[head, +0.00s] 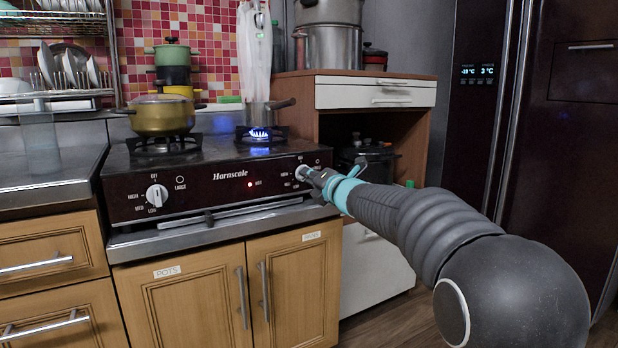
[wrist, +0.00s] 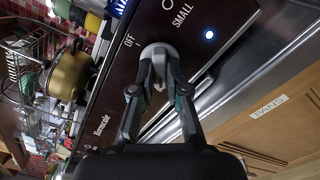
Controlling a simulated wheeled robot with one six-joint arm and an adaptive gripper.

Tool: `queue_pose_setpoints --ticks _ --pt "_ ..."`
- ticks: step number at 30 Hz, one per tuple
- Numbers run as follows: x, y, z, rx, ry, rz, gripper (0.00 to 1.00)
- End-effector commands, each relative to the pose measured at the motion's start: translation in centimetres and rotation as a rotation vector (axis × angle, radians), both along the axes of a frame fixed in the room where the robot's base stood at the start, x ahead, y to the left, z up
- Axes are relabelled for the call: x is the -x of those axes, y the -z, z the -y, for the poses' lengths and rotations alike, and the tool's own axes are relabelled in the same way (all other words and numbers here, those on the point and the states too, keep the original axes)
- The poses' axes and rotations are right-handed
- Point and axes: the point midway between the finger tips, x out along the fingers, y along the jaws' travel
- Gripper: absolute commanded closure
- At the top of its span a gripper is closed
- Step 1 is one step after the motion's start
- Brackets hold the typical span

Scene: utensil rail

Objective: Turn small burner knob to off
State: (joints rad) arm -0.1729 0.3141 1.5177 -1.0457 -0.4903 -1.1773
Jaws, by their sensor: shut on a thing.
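The small burner knob (head: 301,172) is a pale round knob at the right end of the dark stove front. In the wrist view the knob (wrist: 157,50) is beside the printed words OFF and SMALL. My gripper (head: 309,176) reaches it from the right. In the wrist view both fingers of my gripper (wrist: 162,72) are closed on the knob from two sides. The fingers hide part of the knob, and I cannot tell exactly where its pointer is. A blue flame (head: 259,134) burns on the right burner, under a small pan (head: 256,115).
The large burner knob (head: 157,195) is at the left of the stove front. A yellow pot (head: 161,115) stands on the left burner. The oven handle bar (head: 230,213) runs below the panel. A wooden cabinet (head: 376,78) stands right of the stove.

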Motion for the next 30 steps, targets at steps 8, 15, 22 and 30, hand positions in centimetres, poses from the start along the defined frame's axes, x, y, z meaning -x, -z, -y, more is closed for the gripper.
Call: queue_pose_setpoints --ticks 8,15,22,30 --pt "0.01 -0.17 -0.06 -0.104 -0.002 -0.072 1.0" --pt "0.03 -0.28 -0.09 -0.273 -0.002 -0.187 1.0" --pt "0.04 -0.29 -0.13 -0.455 -0.003 -0.31 1.0" --pt "0.02 -0.25 -0.14 -0.669 -0.002 -0.455 1.0"
